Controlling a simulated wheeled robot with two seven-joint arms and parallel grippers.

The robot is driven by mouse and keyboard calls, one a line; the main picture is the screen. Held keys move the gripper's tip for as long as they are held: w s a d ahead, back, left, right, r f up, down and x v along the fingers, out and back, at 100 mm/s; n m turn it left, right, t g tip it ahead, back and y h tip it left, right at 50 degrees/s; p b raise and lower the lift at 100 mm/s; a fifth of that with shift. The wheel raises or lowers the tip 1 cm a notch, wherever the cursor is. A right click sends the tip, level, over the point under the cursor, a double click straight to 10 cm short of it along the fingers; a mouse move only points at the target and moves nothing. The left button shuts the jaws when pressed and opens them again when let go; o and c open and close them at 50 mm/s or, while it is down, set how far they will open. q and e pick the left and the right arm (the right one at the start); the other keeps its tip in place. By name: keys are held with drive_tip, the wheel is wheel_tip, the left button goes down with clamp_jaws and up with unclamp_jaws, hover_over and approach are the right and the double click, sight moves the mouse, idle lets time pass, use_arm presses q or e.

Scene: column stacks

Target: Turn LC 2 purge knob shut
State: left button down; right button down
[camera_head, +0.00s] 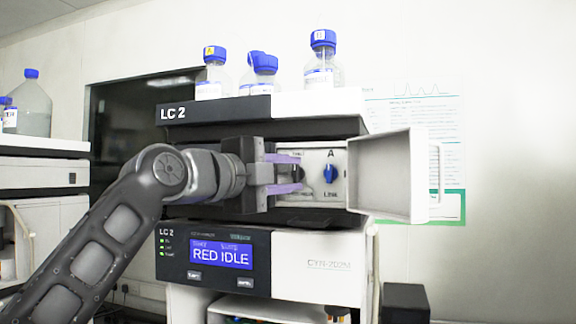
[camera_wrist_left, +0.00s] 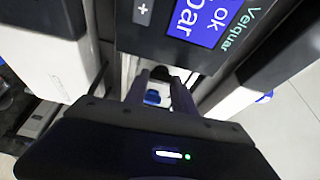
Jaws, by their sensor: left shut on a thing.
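The LC 2 stack (camera_head: 262,107) stands in the middle of the head view, with a small door (camera_head: 385,175) swung open to the right. Behind the door opening is a pale valve panel (camera_head: 338,195). My left gripper (camera_head: 299,173) reaches in from the left, its two fingers one above the other in front of the panel's left part. It is shut on the purge knob, which the fingers mostly hide. A blue selector knob (camera_head: 329,174) marked A and LINE sits just right of the fingertips. In the left wrist view the fingers (camera_wrist_left: 161,80) point away from the camera. My right gripper is not in view.
Bottles with blue caps (camera_head: 323,62) stand on top of the stack. A display below reads RED IDLE (camera_head: 221,255). The open door stands close to the right of the fingers. Another stack (camera_head: 45,172) is at the left edge.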

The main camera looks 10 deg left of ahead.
use_arm(q)
drive_tip(key=shift+f+m, duration=0.1)
drive_tip(key=shift+m, duration=0.3)
drive_tip(key=c, duration=1.3)
unclamp_jaws()
drive_tip(key=shift+s+a, duration=0.25)
drive_tip(key=shift+s, duration=0.2)
drive_tip(key=b+v, duration=0.3)
drive_tip(key=v, duration=0.3)
drive_tip(key=shift+s+a, duration=0.15)
drive_tip(key=shift+s, duration=0.2)
